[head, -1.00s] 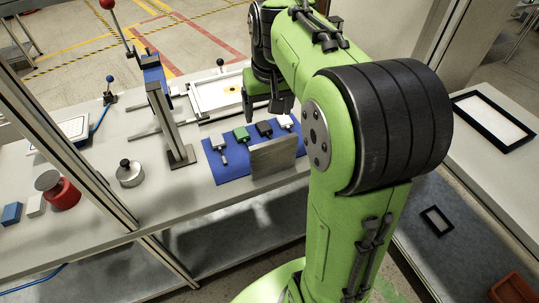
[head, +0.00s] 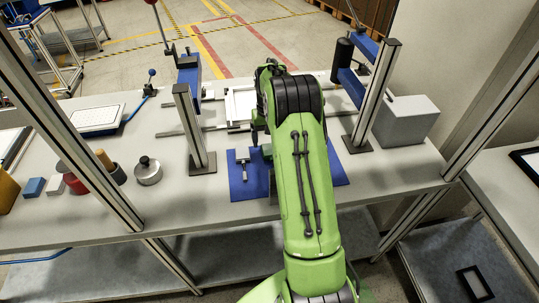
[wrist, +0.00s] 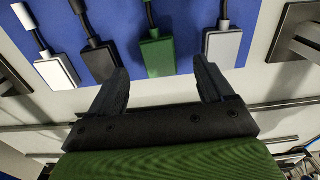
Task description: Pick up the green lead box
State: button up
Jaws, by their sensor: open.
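The green lead box (wrist: 158,57) lies on the blue mat (wrist: 195,12) with its dark lead running up the picture in the wrist view. My gripper (wrist: 160,70) is open and empty, with its fingers to the left and right of the green box in that view; the height gap is unclear. In the head view the green box (head: 267,151) shows only in part beside my arm, which hides much of the mat (head: 238,186). In the wrist view, a dark box (wrist: 98,62) and a white box (wrist: 56,72) lie left of it, and a light grey box (wrist: 222,48) right.
A metal post (head: 188,120) stands left of the mat and another post (head: 376,95) right of it. A grey block (head: 405,122) is at the bench's right end. A metal pot (head: 148,171) and a red cylinder (head: 74,180) stand left.

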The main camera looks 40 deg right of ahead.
aim_at(270, 151)
notch_tip(270, 151, down, 5)
jog(key=shift+d+f+b, duration=0.1)
jog(key=shift+d+b, duration=0.05)
jog(key=shift+b, duration=0.25)
jog(key=shift+s, duration=0.1)
